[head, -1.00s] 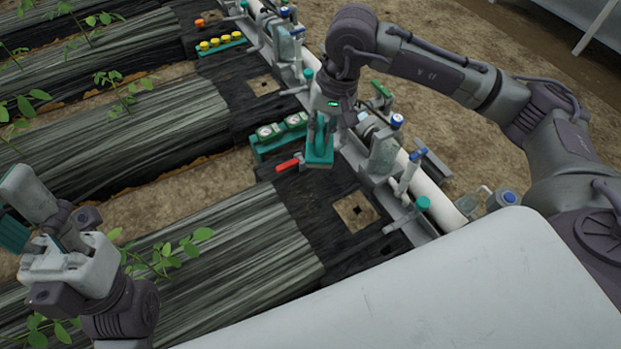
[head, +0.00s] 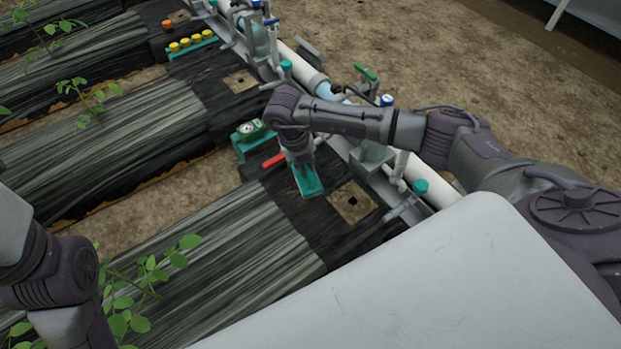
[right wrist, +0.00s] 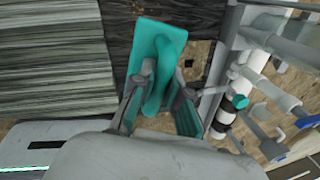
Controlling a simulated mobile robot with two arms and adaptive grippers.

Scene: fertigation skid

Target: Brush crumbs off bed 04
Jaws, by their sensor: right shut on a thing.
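A teal hand tool with a flat base and raised handle, likely the brush (head: 309,181), is in my right gripper (head: 299,158). The right wrist view shows the fingers (right wrist: 160,92) shut on its handle, with the brush (right wrist: 150,45) extending beyond them. The brush is over the dark end of the nearest covered bed (head: 215,255); I cannot tell whether it touches. No bed number is readable. I make out no crumbs. My left arm shows at the left edge, but its fingers are out of frame.
A teal holder with gauges (head: 250,135) and a red handle (head: 273,160) lie just beyond the brush. A tan square plate with a hole (head: 352,203) is to its right. A white pipe (head: 305,74) with valves runs alongside. Yellow caps (head: 191,42) stand farther back.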

